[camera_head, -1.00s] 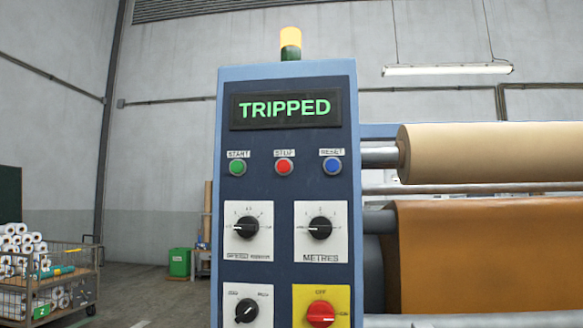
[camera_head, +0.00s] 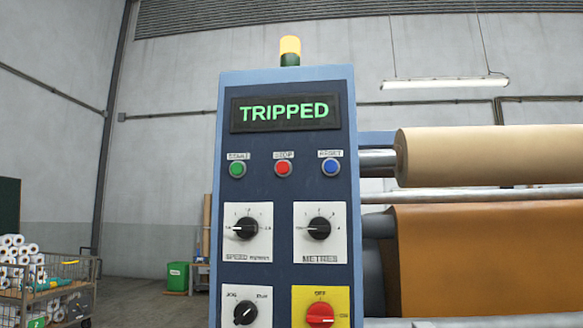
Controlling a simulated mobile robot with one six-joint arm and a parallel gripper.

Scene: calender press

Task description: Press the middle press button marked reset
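The blue control panel (camera_head: 284,190) stands upright in the middle of the view, facing me. Its display (camera_head: 285,112) reads TRIPPED in green letters. Below it is a row of three round buttons: a green one (camera_head: 237,169) at left labelled START, a red one (camera_head: 283,169) in the middle labelled STOP, and a blue one (camera_head: 331,167) at right labelled RESET. The label marked RESET is over the right button, not the middle one. My gripper is not in view, and nothing covers the buttons.
Below are a speed knob (camera_head: 246,228), a METRES knob (camera_head: 319,228), a jog/run knob (camera_head: 245,312) and a red switch on yellow (camera_head: 320,314). A lamp (camera_head: 290,50) tops the panel. Rolls (camera_head: 490,156) adjoin at right. A wire cart (camera_head: 50,290) stands at left.

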